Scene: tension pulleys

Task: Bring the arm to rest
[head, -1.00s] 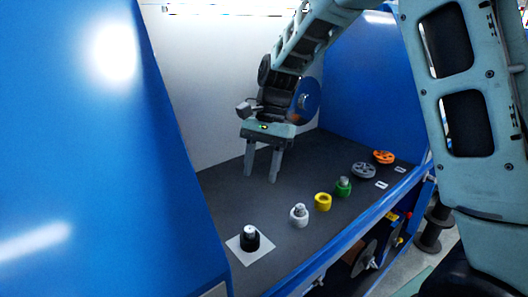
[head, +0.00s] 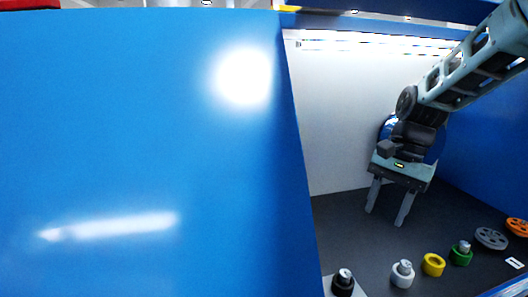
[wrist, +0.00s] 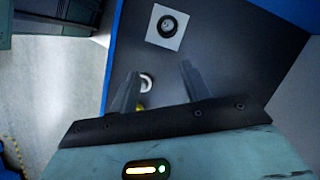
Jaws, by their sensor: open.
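My gripper (head: 389,202) is open and empty, its two fingers pointing down above the dark shelf floor (head: 345,225). In the wrist view my gripper (wrist: 158,82) shows its fingers apart, with the white pulley (wrist: 146,82) and part of the yellow pulley (wrist: 139,106) visible beyond and between them. My arm reaches in from the upper right in the head view.
A black pulley (head: 343,281) stands on a white square at the front left. White (head: 402,273), yellow (head: 433,264), green (head: 461,253), grey (head: 491,238) and orange (head: 518,227) pulleys form a row to the right. A blue side panel (head: 150,150) fills the left.

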